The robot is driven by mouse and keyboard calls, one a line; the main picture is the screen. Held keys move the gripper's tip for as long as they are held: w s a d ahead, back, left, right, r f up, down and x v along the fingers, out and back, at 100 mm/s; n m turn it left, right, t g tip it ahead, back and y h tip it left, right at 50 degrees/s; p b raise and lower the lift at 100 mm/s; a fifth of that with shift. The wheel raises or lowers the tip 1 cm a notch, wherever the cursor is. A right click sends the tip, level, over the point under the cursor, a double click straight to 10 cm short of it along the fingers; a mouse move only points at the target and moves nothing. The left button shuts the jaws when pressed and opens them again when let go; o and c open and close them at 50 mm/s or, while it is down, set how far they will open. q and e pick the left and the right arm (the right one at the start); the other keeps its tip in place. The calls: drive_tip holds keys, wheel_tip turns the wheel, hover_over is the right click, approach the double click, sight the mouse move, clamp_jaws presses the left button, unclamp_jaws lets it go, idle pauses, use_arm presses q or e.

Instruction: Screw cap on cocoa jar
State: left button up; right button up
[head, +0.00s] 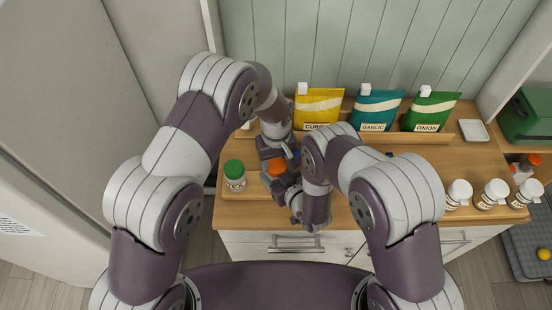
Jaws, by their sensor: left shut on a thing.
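An orange cap (277,167) shows between my two grippers over the front part of the wooden counter. The jar under it is mostly hidden by the grippers, and I cannot read a label or tell whether the cap sits on threads. My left gripper (271,161) reaches down from behind and is shut at the orange cap. My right gripper (284,190) is close in front of and below the cap; its fingers are too small and covered to tell whether they are open or shut. A clear jar with a green cap (234,174) stands upright to the left, apart from both grippers.
Yellow (319,108), teal (375,110) and green (431,111) pouches stand in a wooden rack at the back. White-capped bottles (458,194) stand along the right front. A small white dish (473,130) and a green box (526,116) are at the right. The right-centre counter (432,160) is partly clear.

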use_arm(q)
drive_tip(key=shift+f, duration=0.6)
drive_tip(key=m, duration=0.6)
drive_tip(key=shift+d+m, duration=0.1)
drive_tip(key=shift+m, duration=0.2)
drive_tip(key=o, duration=1)
drive_tip(key=shift+r, duration=2.25)
